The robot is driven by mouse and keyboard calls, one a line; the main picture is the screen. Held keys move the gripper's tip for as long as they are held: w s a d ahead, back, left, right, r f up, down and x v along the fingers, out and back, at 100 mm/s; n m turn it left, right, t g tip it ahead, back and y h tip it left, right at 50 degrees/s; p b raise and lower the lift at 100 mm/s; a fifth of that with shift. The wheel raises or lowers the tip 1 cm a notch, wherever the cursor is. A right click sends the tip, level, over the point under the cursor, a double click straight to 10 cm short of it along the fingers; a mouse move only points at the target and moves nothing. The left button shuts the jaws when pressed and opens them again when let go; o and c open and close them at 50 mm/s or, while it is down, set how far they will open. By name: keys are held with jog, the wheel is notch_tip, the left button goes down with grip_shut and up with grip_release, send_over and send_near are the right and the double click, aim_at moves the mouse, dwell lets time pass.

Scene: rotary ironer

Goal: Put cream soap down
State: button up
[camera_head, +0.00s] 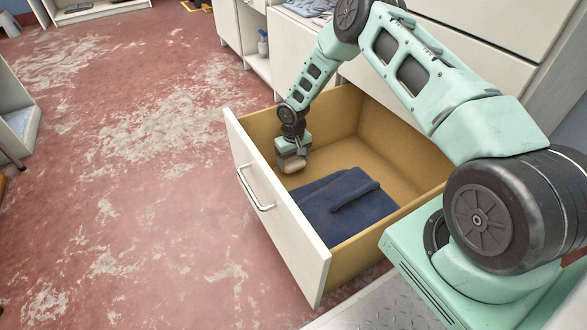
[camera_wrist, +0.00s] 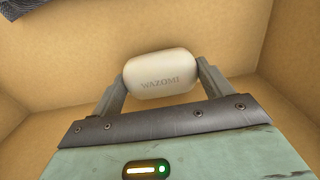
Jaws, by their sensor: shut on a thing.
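The cream soap (camera_wrist: 160,74) is a rounded pale bar marked WAZOMI. My gripper (camera_wrist: 160,80) is shut on it, with one finger at each end of the bar. In the head view my gripper (camera_head: 292,160) reaches down inside the open drawer (camera_head: 278,215), near its far left corner, and the soap (camera_head: 292,164) shows small at its tip. Whether the soap touches the drawer floor I cannot tell.
Folded dark blue cloth (camera_head: 345,205) lies in the near part of the drawer. Bare drawer floor shows around the gripper and to the right of it. A spray bottle (camera_head: 262,44) stands in the cabinet behind. The red floor (camera_head: 130,180) to the left is open.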

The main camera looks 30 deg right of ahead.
aim_at(293, 161)
jog(key=shift+f+b, duration=0.35)
jog(key=shift+f, duration=0.95)
jog(key=shift+f, duration=0.15)
jog(key=o, duration=1)
notch_tip(293, 161, up, 12)
jog(key=p, duration=0.5)
jog(key=shift+p, duration=0.3)
